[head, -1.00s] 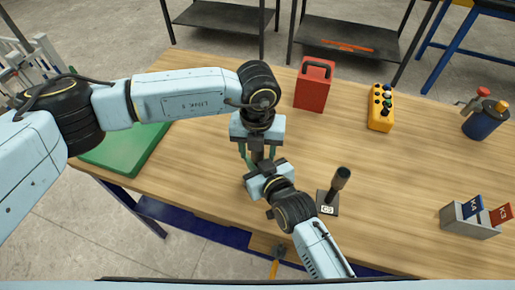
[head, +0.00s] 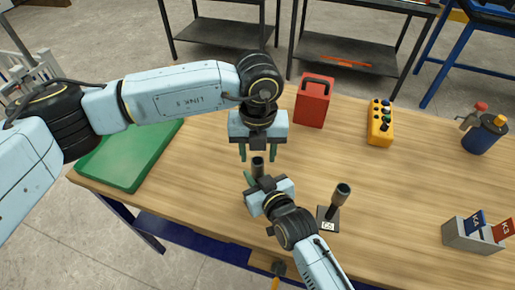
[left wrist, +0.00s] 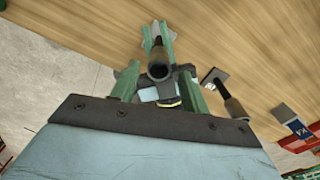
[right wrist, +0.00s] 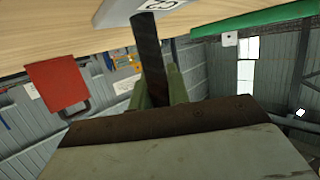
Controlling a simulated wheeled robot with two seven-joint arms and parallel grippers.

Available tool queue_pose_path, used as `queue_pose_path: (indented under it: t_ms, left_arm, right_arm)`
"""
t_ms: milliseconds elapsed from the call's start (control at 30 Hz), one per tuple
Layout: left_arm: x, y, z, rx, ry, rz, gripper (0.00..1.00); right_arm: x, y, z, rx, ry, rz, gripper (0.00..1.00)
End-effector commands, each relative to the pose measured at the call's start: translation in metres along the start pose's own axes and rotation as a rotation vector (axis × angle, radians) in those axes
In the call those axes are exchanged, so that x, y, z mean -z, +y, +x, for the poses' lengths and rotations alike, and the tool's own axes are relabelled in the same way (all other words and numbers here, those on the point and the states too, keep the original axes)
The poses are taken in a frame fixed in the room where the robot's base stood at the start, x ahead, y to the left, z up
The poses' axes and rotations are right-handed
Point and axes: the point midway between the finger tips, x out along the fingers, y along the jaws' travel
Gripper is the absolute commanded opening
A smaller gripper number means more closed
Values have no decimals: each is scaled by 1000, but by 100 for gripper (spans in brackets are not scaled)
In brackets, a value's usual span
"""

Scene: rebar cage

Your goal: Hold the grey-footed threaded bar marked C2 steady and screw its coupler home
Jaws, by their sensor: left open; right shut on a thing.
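An upright dark threaded bar with a brown-grey coupler (head: 258,166) on top stands near the table's front edge; the coupler also shows end-on in the left wrist view (left wrist: 158,68). My right gripper (head: 260,182) is shut on this bar (right wrist: 150,55) below the coupler. Its grey foot (right wrist: 118,10) carries a label starting with C; the digit is cut off and unclear. My left gripper (head: 258,155) is open, pointing down just above the coupler, its green fingers on either side and apart from it. A second bar with coupler (head: 341,195) stands to the right on a dark labelled foot.
A red box (head: 313,102), a yellow button box (head: 380,124) and a blue canister (head: 482,134) stand toward the back. A grey holder (head: 462,238) with blue and red tags is at right. A green mat (head: 130,158) lies left. The table's middle right is clear.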

Motion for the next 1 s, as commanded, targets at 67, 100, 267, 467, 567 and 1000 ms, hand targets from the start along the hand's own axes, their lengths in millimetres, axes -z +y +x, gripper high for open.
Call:
queue_pose_path:
  t_ms: [67,100,267,467,567,1000]
  left_arm:
    - [0,-2,-8,4,-1,-101,45]
    - [1,-2,-10,4,1,-158,45]
    - [2,-1,-20,3,5,-361,45]
    - [1,1,-26,-1,5,-477,45]
    - [1,1,-26,-1,5,-483,45]
    - [2,1,-3,-3,8,-481,45]
  right_arm:
    - [1,0,0,0,2,0,0]
    - [1,0,0,0,2,0,0]
    - [1,0,0,0,2,0,0]
    - [1,0,0,0,2,0,0]
    - [1,0,0,0,2,1,0]
    - [1,0,0,0,2,0,0]
